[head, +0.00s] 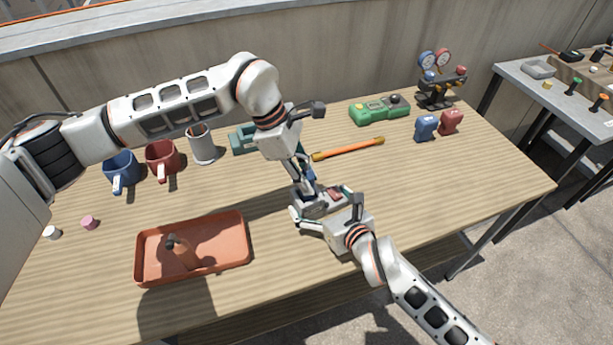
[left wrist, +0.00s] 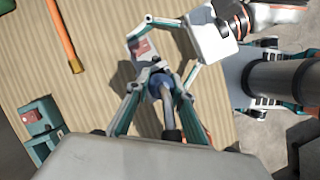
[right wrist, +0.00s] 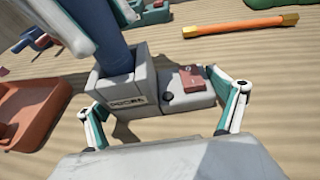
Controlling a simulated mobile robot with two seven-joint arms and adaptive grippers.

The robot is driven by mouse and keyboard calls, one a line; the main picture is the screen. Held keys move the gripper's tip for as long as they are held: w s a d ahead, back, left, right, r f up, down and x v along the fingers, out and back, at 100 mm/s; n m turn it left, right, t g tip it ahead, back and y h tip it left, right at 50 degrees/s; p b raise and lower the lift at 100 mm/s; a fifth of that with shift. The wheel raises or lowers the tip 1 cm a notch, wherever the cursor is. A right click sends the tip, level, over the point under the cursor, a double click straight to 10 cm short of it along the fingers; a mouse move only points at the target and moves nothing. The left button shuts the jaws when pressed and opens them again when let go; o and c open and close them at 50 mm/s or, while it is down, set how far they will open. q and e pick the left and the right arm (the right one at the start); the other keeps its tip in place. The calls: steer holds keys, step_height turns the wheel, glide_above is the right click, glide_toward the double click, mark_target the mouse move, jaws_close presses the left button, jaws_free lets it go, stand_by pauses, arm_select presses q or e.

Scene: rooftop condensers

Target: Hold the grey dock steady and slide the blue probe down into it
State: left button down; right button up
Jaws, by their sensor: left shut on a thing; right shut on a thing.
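The grey dock (right wrist: 130,88) lies on the table, with a tall open socket at one end and a low part bearing a small red block (right wrist: 192,78). My right gripper (right wrist: 165,112) is shut across the dock's two ends; it also shows in the head view (head: 325,208). The blue probe (right wrist: 114,48) stands roughly upright at the socket. Its lower end is hidden behind the socket's front wall; I cannot tell how deep it sits. My left gripper (left wrist: 158,86) is shut on the probe from above; it also shows in the head view (head: 306,184).
A terracotta tray (head: 240,262) with a brown object stands front left. Blue (head: 122,172) and red (head: 163,160) mugs and a grey cup (head: 202,146) stand back left. An orange bar (head: 349,148) and green device (head: 379,110) lie behind.

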arm_select(q)
steer(key=shift+f, duration=0.35)
steer(key=c, duration=1.7)
jaws_free()
steer(key=v, duration=1.2)
steer(key=shift+d, duration=0.1)
arm_select(e)
steer(key=o, duration=1)
